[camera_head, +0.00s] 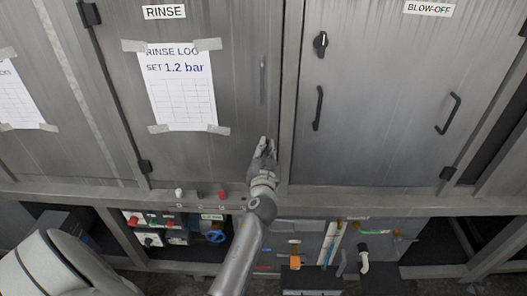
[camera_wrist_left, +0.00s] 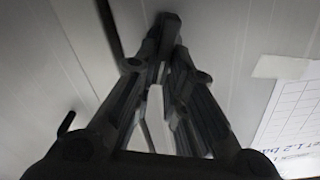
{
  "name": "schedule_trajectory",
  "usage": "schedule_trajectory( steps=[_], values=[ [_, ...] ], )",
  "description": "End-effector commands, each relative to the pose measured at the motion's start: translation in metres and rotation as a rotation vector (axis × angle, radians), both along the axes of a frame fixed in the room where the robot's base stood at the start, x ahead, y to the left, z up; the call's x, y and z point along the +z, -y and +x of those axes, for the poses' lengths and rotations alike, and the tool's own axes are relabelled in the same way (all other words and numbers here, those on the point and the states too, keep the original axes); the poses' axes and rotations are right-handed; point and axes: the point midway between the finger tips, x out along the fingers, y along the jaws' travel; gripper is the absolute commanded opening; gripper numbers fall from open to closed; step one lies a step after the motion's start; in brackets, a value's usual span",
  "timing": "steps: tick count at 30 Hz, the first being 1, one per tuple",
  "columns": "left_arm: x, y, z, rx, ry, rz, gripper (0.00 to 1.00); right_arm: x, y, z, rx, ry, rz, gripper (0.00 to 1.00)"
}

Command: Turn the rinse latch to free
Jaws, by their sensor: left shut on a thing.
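The rinse door (camera_head: 225,95) is a grey metal panel under a RINSE label (camera_head: 164,12). My left gripper (camera_head: 266,144) is at the lower right edge of this door, below its slim grey handle (camera_head: 263,80). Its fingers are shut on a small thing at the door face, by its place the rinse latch. The fingers hide the latch, so its angle cannot be told. In the left wrist view, the dark fingers (camera_wrist_left: 166,30) come together against the door, with a pale bar (camera_wrist_left: 155,115) showing between them. My right gripper is not in view.
The blow-off door (camera_head: 385,110) stands to the right, with a black latch (camera_head: 321,43) and black handles (camera_head: 317,108). A taped rinse log sheet (camera_head: 182,95) hangs left of my gripper. Below is a shelf with valves, including a blue handwheel (camera_head: 215,237).

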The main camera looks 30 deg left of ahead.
Motion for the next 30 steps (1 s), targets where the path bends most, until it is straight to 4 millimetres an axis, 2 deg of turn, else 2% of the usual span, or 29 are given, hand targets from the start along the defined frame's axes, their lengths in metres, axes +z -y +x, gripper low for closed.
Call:
schedule_trajectory(
  steps=[12, 30],
  values=[
    [-0.003, 0.005, 0.004, 0.0, -0.205, 0.34, 0.0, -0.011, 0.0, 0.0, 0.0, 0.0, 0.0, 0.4],
    [-0.01, 0.009, 0.006, 0.001, -0.493, 0.812, 0.0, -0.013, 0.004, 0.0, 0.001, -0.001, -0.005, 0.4]
  ],
)
